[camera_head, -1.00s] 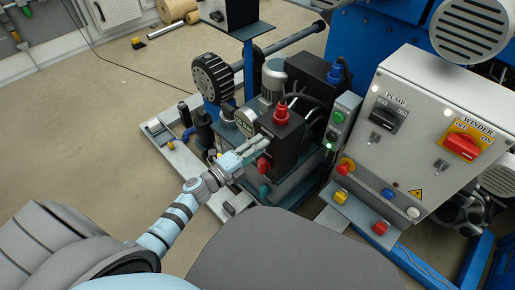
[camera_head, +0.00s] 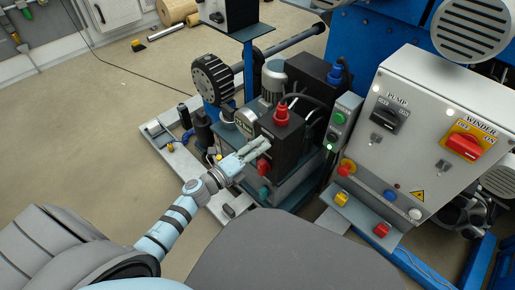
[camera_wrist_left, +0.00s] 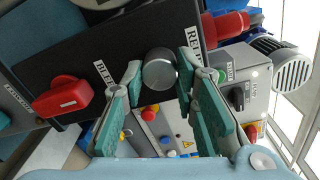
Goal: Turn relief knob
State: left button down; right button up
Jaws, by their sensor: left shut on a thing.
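The relief knob (camera_wrist_left: 159,72) is a grey round knob on the black block, beside a partly hidden label that starts "REL". My left gripper (camera_wrist_left: 161,66) has its green-padded fingers shut on the knob, one on each side. In the head view, my left gripper (camera_head: 264,144) reaches the front of the black block (camera_head: 283,138) and covers the knob. My right gripper is not in view.
A red knob (camera_wrist_left: 62,98) sits near the "BLEED" label; it also shows below my gripper in the head view (camera_head: 263,167). The control panel (camera_head: 425,125) stands to the right.

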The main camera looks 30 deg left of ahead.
pick_arm(q)
jog(key=c, duration=1.3)
grip_release()
jog(key=v, duration=1.2)
